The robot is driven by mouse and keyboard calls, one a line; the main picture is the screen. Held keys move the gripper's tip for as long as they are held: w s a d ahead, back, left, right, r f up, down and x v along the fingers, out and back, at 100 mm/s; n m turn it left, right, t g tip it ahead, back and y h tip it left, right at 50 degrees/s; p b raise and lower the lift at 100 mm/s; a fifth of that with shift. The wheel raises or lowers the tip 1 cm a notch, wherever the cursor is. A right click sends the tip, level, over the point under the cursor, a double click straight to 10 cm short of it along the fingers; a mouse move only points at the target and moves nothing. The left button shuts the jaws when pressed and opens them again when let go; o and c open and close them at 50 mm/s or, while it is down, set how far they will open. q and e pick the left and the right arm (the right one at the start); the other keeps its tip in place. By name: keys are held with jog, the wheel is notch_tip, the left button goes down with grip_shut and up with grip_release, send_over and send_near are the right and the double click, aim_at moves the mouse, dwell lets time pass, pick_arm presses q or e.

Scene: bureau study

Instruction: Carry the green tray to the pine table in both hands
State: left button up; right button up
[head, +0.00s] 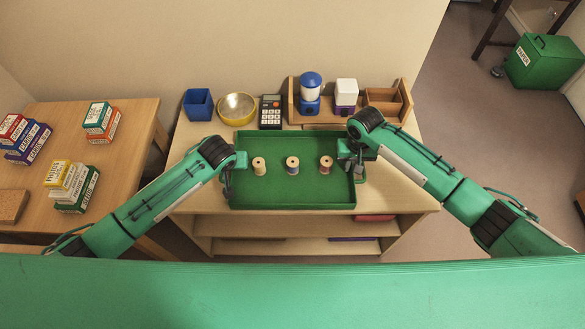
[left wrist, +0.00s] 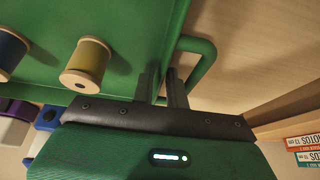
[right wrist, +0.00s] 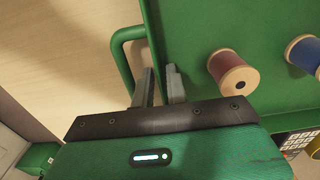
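The green tray (head: 290,200) is flat and level over the light wooden bench with shelves (head: 190,200). I cannot tell whether it touches the bench top. Three thread spools stand upright in it: a tan one (head: 259,166), a blue one (head: 292,165) and a red one (head: 326,165). My left gripper (left wrist: 161,85) is shut on the tray's left wall, one finger inside, one between wall and handle (left wrist: 210,55). My right gripper (right wrist: 160,85) is shut on the right wall likewise, beside the right handle (right wrist: 118,55). The head view shows both grippers partly hidden by their wrists.
Behind the tray stand a blue cup (head: 198,104), a bowl (head: 237,108), a calculator (head: 271,111) and a wooden organizer (head: 383,98). At left, a wooden table (head: 130,150) bears several small boxes and a cork block (head: 12,205). A green bin (head: 543,62) stands on the floor.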

pick_arm(q)
grip_shut()
pick_arm(e)
grip_shut()
dwell(1.1)
pick_arm(q)
jog(key=shift+r, duration=0.2)
pick_arm(e)
jog(key=shift+w+r, duration=0.1)
jog(key=shift+r, duration=0.15)
